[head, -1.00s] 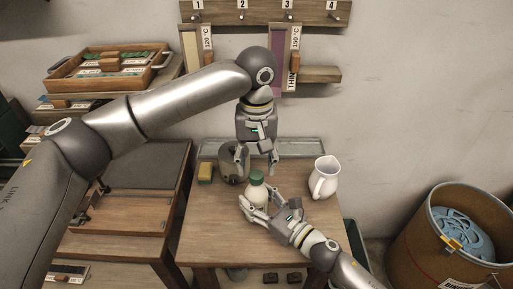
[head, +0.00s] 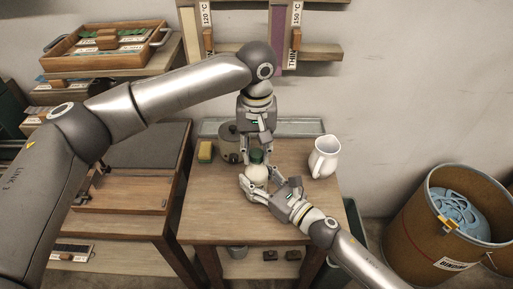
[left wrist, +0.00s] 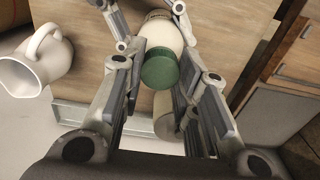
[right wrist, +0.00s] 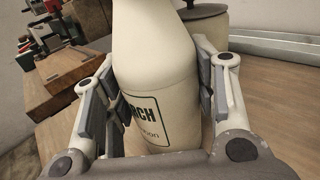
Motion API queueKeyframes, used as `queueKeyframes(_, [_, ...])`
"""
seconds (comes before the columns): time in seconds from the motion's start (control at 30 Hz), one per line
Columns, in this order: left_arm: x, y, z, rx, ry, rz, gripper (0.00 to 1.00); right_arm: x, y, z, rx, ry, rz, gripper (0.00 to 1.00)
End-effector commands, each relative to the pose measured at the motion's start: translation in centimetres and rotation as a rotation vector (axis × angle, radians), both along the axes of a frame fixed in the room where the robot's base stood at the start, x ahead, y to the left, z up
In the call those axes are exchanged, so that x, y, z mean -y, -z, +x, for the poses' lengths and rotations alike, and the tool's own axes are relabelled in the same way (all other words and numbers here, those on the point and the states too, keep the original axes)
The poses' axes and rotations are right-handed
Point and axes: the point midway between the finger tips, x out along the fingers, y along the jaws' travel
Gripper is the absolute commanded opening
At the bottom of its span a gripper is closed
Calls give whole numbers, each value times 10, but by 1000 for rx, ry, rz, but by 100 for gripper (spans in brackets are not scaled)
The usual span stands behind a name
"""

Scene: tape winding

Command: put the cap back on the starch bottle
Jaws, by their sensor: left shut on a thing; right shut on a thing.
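The white starch bottle (head: 257,175) stands upright on the wooden table. My right gripper (head: 256,182) is shut around its body; the label shows on the bottle in the right wrist view (right wrist: 160,100). The green cap (head: 256,156) is at the top of the bottle. My left gripper (head: 257,152) comes down from above and is shut on the cap. In the left wrist view, the green cap (left wrist: 160,69) lies between the fingers, in line with the bottle (left wrist: 160,34). Whether the cap is seated on the neck cannot be told; the bottle's top is outside the right wrist view.
A white jug (head: 324,158) stands to the right of the bottle. A grey pot (head: 230,145) is close behind on the left, with a yellow sponge (head: 205,152) beside it. The front of the table (head: 215,215) is clear.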

Motion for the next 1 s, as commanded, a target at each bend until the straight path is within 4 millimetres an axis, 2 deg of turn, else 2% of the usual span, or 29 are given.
queueKeyframes(0.17, [0, 0, 0, 0, 27, -1, 0, 0, 0, 0, 0, 0, 0, 0])
queueKeyframes(0.27, [0, 1, 0, -1, 120, -2, 0, 0, 0, 0, 0, 0, 0, 0])
queueKeyframes(1.0, [0, 1, 0, -1, 1332, -3, 0, 0, 0, 0, 0, 0, 0, 0])
